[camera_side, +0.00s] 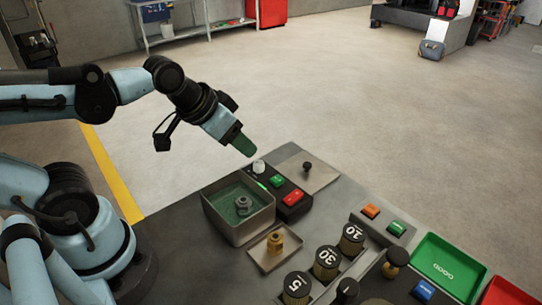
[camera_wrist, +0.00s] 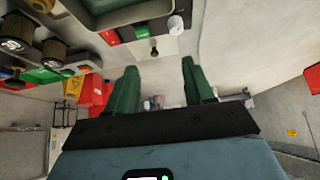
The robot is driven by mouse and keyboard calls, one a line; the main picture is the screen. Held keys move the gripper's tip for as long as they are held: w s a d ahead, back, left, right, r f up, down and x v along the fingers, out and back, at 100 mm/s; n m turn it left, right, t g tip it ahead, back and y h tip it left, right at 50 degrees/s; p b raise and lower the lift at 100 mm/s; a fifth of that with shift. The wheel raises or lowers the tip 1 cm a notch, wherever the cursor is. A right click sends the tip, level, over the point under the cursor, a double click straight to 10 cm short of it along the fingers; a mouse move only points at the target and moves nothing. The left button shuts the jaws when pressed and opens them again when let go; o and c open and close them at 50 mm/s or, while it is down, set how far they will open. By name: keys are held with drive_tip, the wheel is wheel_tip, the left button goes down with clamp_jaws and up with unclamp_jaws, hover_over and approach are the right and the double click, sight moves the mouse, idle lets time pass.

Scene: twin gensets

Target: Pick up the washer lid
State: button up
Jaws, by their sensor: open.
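The washer lid (camera_side: 322,176) appears to be the flat grey plate with a small black knob (camera_side: 307,167), lying on the bench at the back, right of the button panel. In the wrist view the knob (camera_wrist: 154,50) shows above the gap between my fingers. My gripper (camera_side: 243,146) has green fingers and is in the air, left of the lid and higher than it, touching nothing. In the wrist view my gripper (camera_wrist: 158,68) is open and empty. The open washer tank (camera_side: 236,232) holds green liquid and a grey nut (camera_side: 243,205).
A button panel (camera_side: 290,197) with a white knob stands between tank and lid. A brass nut (camera_side: 275,240) sits on a small tray in front of the tank. Several numbered weights (camera_side: 326,262), a green GOOD bin (camera_side: 440,268) and a red bin (camera_side: 505,293) are at right.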

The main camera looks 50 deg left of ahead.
drive_tip(key=w+r+m+g, duration=0.3)
drive_tip(key=w+m, duration=0.1)
drive_tip(key=w, duration=0.5)
drive_tip(key=m+g+h, duration=0.1)
drive_tip(key=m+g, duration=0.2)
drive_tip(key=m, duration=0.2)
approach(307, 164)
drive_tip(key=f, duration=0.5)
drive_tip(key=w+f, duration=0.1)
drive_tip(key=f, duration=0.2)
drive_tip(key=shift+d+f, duration=0.25)
drive_tip(key=shift+d, duration=0.1)
clamp_jaws()
